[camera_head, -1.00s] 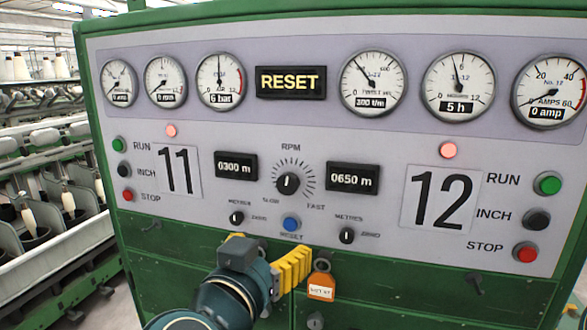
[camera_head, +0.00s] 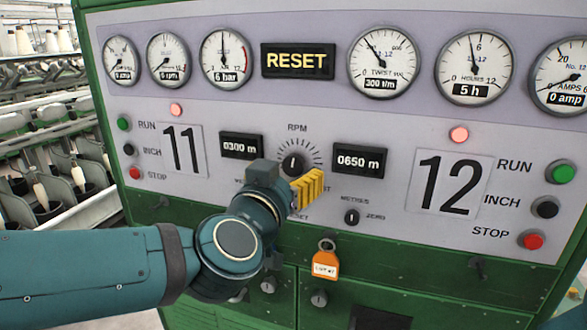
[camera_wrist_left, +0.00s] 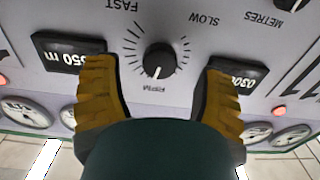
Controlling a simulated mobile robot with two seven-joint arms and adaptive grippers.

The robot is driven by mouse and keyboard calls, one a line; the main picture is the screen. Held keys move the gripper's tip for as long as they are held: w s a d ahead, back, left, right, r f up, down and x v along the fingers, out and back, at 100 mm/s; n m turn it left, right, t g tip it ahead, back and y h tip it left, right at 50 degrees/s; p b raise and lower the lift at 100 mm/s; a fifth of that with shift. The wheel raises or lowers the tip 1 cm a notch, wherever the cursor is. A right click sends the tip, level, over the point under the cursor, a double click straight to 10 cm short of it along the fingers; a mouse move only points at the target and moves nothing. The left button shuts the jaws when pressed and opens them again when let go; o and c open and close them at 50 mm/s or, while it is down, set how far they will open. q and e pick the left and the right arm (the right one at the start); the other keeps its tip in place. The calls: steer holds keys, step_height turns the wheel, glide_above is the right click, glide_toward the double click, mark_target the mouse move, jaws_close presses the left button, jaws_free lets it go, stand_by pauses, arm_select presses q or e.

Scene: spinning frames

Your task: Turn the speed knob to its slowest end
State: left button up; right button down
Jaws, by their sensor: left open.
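The speed knob (camera_head: 292,163) is a small round black knob with a white pointer line, under the RPM label with a ring of scale marks. In the head view its pointer stands nearly upright, and my gripper hides the SLOW label. In the left wrist view the knob (camera_wrist_left: 159,60) shows upside down, between SLOW and FAST. My left gripper (camera_head: 308,186) has yellow fingers and is just below the knob in the head view. Its fingers (camera_wrist_left: 152,92) are wide apart on either side of the knob in the left wrist view, not touching it. My right gripper is not in view.
Two displays, 0300 m (camera_head: 241,146) and 0650 m (camera_head: 359,160), flank the knob. A METRES knob (camera_head: 352,216) is lower right. An orange tag on a padlock (camera_head: 325,263) hangs below. Buttons such as green RUN (camera_head: 560,173) line the panel's sides.

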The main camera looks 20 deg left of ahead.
mark_target(292, 169)
arm_select(q)
steer(key=shift+w, duration=1.85)
steer(key=shift+c, duration=0.2)
jaws_close()
